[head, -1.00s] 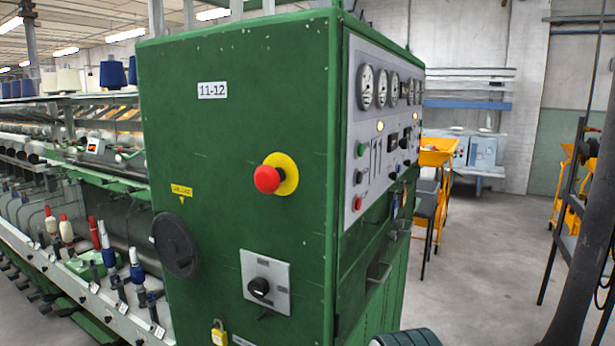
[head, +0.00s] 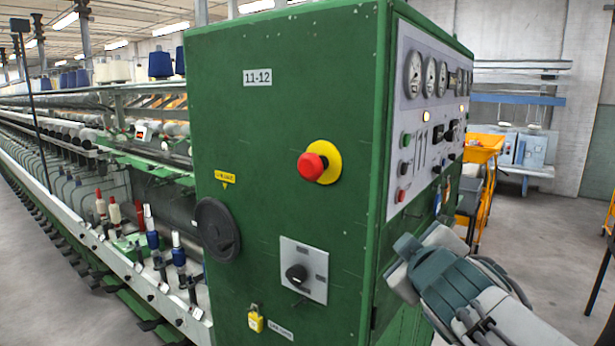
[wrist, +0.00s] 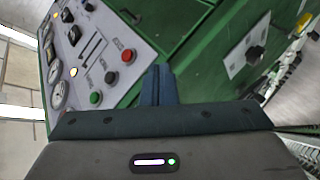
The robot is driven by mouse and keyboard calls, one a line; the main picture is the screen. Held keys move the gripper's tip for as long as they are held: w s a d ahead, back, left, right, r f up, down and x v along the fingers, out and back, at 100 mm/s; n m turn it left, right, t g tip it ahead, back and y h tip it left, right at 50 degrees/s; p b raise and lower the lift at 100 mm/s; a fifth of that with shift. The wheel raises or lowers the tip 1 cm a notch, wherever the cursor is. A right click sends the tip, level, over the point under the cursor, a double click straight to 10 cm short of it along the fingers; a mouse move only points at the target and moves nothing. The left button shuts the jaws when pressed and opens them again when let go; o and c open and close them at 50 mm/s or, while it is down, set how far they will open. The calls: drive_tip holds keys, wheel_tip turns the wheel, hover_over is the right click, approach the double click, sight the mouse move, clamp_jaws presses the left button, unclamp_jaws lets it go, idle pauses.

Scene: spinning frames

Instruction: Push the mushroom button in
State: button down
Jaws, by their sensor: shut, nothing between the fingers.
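The red mushroom button (head: 312,166) sits on a round yellow plate on the front face of the green cabinet (head: 265,120), below the "11-12" label. It stands out from the plate. The wrist view does not show it. My gripper (wrist: 158,82) is shut and empty in the wrist view, its fingers over the green edge beside the control panel. In the head view my arm comes in from the lower right, and its end is to the right of and below the mushroom button, apart from it. The fingertips are hard to make out there.
The side control panel (head: 425,115) has gauges and small buttons, including a flat red one (wrist: 128,55). A rotary switch (head: 297,273), a black disc (head: 217,229) and a yellow padlock (head: 255,320) are on the front face. Spinning rows (head: 90,215) run along the left.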

sight(309, 173)
drive_tip(key=s+a+r+n+y, duration=0.2)
drive_tip(key=a+r+n+y, duration=0.8)
drive_tip(key=n, duration=0.7)
drive_tip(key=a+y, duration=0.2)
drive_tip(key=shift+a+r+g+b, duration=0.15)
drive_tip(key=shift+a+g+b, duration=0.15)
drive_tip(key=shift+a, duration=0.05)
drive_tip(key=w+a, duration=0.1)
drive_tip(key=w, duration=0.2)
drive_tip(key=w+a+p, duration=0.1)
drive_tip(key=w, duration=0.3)
drive_tip(key=w+a+p, duration=0.1)
drive_tip(key=w, duration=0.2)
drive_tip(key=shift+w+a, duration=0.35)
drive_tip(key=shift+w+d, duration=0.1)
drive_tip(key=shift+w, duration=0.1)
drive_tip(key=shift+w, duration=0.1)
